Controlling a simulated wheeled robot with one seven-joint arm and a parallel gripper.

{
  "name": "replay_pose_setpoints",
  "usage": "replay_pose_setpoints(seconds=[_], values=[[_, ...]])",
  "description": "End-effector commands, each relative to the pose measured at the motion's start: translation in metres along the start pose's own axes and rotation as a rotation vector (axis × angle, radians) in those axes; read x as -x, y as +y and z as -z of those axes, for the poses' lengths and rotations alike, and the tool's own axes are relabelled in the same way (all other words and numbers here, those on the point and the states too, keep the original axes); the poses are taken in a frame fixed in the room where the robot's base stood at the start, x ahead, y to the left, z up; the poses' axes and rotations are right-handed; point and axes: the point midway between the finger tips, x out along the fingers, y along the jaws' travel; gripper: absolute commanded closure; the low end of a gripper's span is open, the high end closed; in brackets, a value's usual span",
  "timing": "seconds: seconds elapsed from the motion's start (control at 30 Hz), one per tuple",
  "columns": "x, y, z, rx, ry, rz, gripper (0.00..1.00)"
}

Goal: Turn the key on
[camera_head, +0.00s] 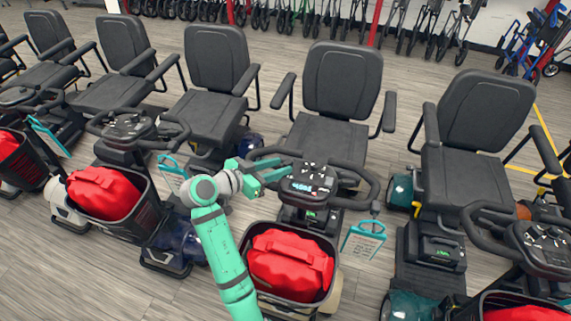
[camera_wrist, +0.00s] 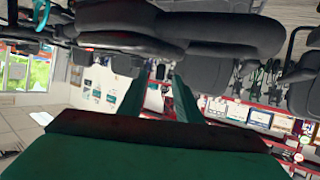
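The scooter in the middle has a dark control panel (camera_head: 308,180) with a lit display, buttons and black handlebars. My gripper (camera_head: 275,170) is at the left edge of this panel, in front of the seat. Its two teal fingers are apart, and in the wrist view (camera_wrist: 156,88) nothing shows held between them. I cannot make out the key in either view. Whether the fingers touch the panel cannot be told. The wrist view looks upside down, with dark scooter parts (camera_wrist: 220,35) across its top.
A red bag (camera_head: 290,265) sits in the front basket below the panel. Other scooters stand close on both sides, including one with a black seat (camera_head: 487,110) at right. Walkers line the back wall.

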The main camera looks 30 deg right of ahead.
Motion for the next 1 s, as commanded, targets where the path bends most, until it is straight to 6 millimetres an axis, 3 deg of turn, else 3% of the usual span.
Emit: replay_pose_setpoints(seconds=[0.2, 0.4, 1.0], values=[[0.040, 0.000, 0.000, 0.000, 0.000, 0.001, 0.69], [0.060, 0.000, 0.000, -0.001, -0.001, -0.001, 0.69], [0.065, 0.000, 0.000, 0.000, -0.001, 0.000, 0.69]])
